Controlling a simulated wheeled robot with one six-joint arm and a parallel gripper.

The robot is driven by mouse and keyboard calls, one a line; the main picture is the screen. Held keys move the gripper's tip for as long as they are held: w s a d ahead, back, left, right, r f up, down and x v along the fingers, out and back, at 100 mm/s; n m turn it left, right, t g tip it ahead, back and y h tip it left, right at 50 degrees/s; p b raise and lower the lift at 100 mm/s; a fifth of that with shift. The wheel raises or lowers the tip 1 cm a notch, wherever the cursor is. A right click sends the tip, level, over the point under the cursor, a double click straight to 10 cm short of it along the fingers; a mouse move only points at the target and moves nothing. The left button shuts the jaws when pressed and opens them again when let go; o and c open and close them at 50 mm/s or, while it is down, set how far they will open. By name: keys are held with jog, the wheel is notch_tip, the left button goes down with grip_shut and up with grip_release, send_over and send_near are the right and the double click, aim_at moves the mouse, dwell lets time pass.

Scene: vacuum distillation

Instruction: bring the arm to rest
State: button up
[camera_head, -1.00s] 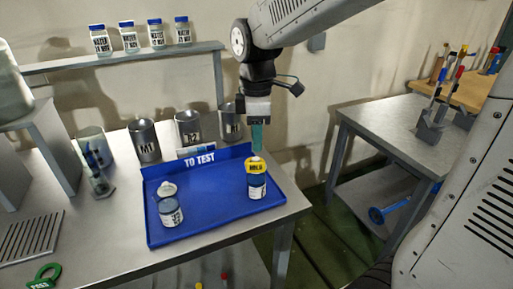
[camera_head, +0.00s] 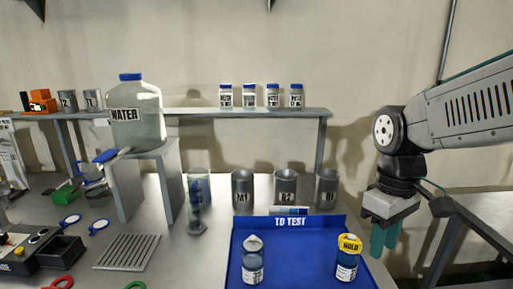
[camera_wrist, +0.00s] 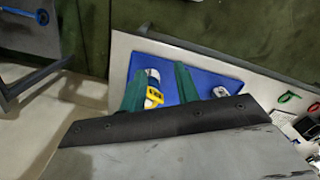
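My gripper (camera_head: 385,246) hangs at the right of the head view, to the right of the blue tray. Its two green fingers stand apart with nothing held; the wrist view also shows them spread (camera_wrist: 160,74). The arm is bent at the wrist with the fingers pointing down. A yellow-collared jar (camera_head: 347,268) stands upright on the right side of the "TO TEST" tray (camera_head: 300,247). In the wrist view this jar (camera_wrist: 153,96) shows between the fingers, below them and apart. A second jar with a pale top (camera_head: 253,268) stands on the tray's left side.
Metal beakers (camera_head: 242,188) stand behind the tray. A shelf (camera_head: 210,112) behind holds small blue-capped bottles (camera_head: 249,97). A large WATER jug (camera_head: 137,115) stands on a raised stand at left. Another table (camera_head: 490,225) is at the right, close behind my gripper.

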jog(key=s+d+r+m+t, duration=0.1)
jog(key=s+m, duration=0.4)
jog(key=s, duration=0.7)
jog(key=shift+s+d+m+t, duration=0.4)
jog(key=shift+d+t, duration=0.2)
jog(key=shift+d, duration=0.2)
